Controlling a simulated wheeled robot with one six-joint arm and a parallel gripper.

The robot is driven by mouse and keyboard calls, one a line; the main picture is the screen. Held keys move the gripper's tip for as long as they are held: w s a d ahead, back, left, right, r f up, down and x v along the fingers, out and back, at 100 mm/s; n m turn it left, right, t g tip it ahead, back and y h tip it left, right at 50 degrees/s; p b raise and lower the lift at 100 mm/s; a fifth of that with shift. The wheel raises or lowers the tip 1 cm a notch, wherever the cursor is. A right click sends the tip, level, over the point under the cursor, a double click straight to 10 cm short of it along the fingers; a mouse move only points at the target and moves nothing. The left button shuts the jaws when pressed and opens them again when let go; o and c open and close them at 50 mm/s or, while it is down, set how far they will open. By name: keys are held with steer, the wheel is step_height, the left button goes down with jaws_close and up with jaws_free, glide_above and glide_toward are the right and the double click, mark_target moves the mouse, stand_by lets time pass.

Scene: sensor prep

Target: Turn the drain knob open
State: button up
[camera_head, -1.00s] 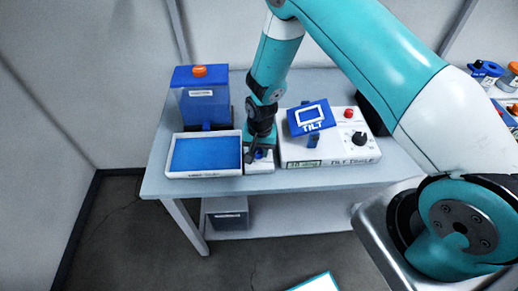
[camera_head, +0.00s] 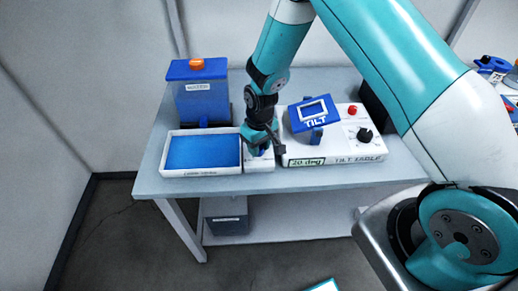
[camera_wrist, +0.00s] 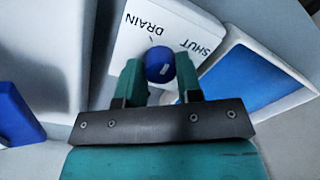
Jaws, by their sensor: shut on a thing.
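The blue drain knob (camera_wrist: 159,65) sits on a white plate (camera_wrist: 205,22) marked DRAIN and SHUT in the wrist view. My gripper (camera_wrist: 160,76) has its two teal fingers on either side of the knob and is shut on it. In the head view my gripper (camera_head: 262,148) is over the small white drain block (camera_head: 260,167), between the tray and the tilt table, and hides the knob there.
A white tray with blue liquid (camera_head: 203,152) stands close on the left, with a blue tank (camera_head: 201,100) behind it. The tilt table (camera_head: 335,155), its display reading 20 deg, with a blue TILT panel (camera_head: 313,114), stands close on the right.

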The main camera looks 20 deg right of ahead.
steer(key=n+b, duration=0.1)
steer(key=n, duration=0.3)
steer(key=shift+n+b, duration=0.3)
steer(key=shift+b, duration=0.05)
steer(key=shift+n+b, duration=0.55)
steer(key=shift+n, duration=1.25)
steer(key=o, duration=0.9)
steer(key=shift+o, duration=0.2)
steer(key=shift+r, duration=0.15)
step_height(320, 180, up, 17)
steer(key=b, duration=0.2)
steer(key=shift+w+d+r+b, duration=0.15)
steer(key=shift+w+b, duration=0.2)
steer(key=shift+b, duration=0.05)
